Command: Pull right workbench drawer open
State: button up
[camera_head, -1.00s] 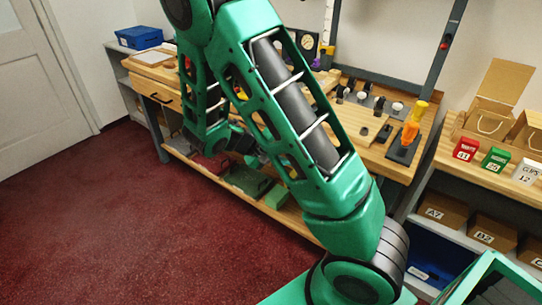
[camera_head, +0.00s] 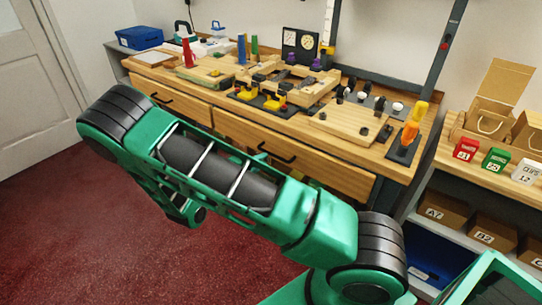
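The wooden workbench (camera_head: 400,168) stands across the back, with two drawers in its front. The right drawer (camera_head: 310,165) has a dark bar handle (camera_head: 276,153) and looks shut; my arm covers its lower left part. The left drawer (camera_head: 190,105) has a dark handle (camera_head: 160,98) and also looks shut, partly behind my arm. My green and black arm spans the picture in front of the bench. My gripper cannot be made out; it is hidden behind or below the arm links.
Fixtures, a wooden board (camera_head: 345,122) and yellow clamps crowd the benchtop. An orange-handled tool (camera_head: 408,135) stands at its right end. A shelf unit (camera_head: 505,180) with boxes stands on the right. Red carpet (camera_head: 60,220) is clear at the left.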

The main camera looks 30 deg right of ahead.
aim_at(272, 154)
jog(key=x, duration=0.7)
jog(key=shift+d, duration=0.25)
grip_shut()
